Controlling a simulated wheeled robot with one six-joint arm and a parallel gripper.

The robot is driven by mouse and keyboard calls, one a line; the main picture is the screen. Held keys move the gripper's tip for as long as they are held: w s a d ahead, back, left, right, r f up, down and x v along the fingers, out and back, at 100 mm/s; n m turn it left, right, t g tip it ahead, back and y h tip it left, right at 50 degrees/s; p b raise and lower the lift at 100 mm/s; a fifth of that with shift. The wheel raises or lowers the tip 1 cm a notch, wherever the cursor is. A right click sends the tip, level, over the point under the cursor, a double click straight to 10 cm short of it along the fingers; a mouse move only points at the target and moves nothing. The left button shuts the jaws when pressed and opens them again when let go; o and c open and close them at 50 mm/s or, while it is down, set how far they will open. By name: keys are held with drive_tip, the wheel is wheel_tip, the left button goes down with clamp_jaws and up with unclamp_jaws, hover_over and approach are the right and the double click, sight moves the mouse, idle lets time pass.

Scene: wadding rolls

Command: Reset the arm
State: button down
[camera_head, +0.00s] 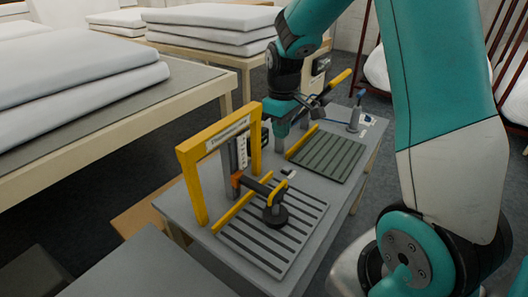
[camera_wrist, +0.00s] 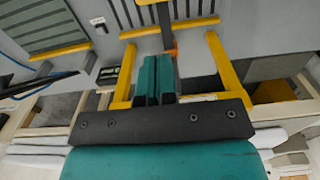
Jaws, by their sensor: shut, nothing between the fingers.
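My gripper (camera_wrist: 155,62) shows in the wrist view with its two teal fingers side by side and shut, with nothing between them. In the head view my arm comes in from the right and bends down to my gripper (camera_head: 281,127), which hangs over the workbench. It is behind the yellow frame press (camera_head: 187,165) and beside the green slatted plate (camera_head: 328,155). The yellow frame (camera_wrist: 222,62) also shows beyond the fingers in the wrist view. The exact fingertip height above the bench is hard to tell.
A grey slatted plate (camera_head: 265,240) lies under the press's black round foot (camera_head: 275,216). A yellow-handled lever (camera_head: 338,79) and a small grey stand (camera_head: 354,118) are near my gripper. White wadding (camera_head: 75,75) lies on a table at left. Grey floor separates the tables.

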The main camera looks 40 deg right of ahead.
idle(0.3)
drive_tip(key=s+a+n+y+b, duration=0.3)
drive_tip(key=s+a+b, duration=0.8)
drive_tip(key=s+a, duration=1.1)
drive_tip(key=shift+s+a+f+y, duration=0.15)
drive_tip(key=shift+a+f+y, duration=0.2)
drive_tip(key=shift+y, duration=0.25)
